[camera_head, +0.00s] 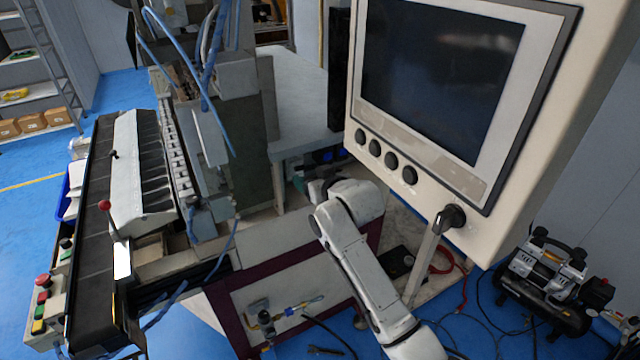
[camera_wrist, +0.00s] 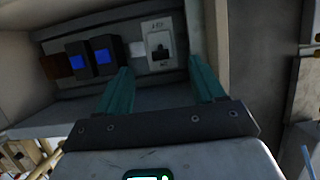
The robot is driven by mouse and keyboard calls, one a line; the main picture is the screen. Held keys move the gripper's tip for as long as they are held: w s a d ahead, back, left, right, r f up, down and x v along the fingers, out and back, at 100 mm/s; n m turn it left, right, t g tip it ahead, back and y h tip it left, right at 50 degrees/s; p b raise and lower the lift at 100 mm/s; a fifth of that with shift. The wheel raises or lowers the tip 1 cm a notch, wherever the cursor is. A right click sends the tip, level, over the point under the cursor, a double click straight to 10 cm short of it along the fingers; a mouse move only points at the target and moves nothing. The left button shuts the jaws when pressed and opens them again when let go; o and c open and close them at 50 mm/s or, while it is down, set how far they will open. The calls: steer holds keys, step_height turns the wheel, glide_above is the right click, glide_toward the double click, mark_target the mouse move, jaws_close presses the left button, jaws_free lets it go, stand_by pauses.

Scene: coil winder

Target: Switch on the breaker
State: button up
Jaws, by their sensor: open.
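The breaker (camera_wrist: 160,46) is a light grey plate with a dark toggle, set in a recess of the machine. It shows in the wrist view between and beyond my gripper's fingers. My gripper (camera_wrist: 158,85) is open, its two teal fingers spread on either side of the breaker's column and pointing at the panel. No contact with the toggle is visible. The toggle's position is too small and dark to tell surely. In the head view my gripper (camera_head: 312,186) reaches into the machine under the monitor, partly hidden by my arm.
Two dark modules with blue faces (camera_wrist: 92,58) sit left of the breaker. A large monitor box (camera_head: 440,90) hangs above my arm at the right. The winder bench (camera_head: 120,200) stands at the left. An air compressor (camera_head: 545,280) and loose cables lie on the blue floor.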

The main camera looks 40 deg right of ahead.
steer(key=shift+b+v, duration=0.3)
steer(key=shift+v, duration=1.8)
steer(key=shift+f, duration=0.1)
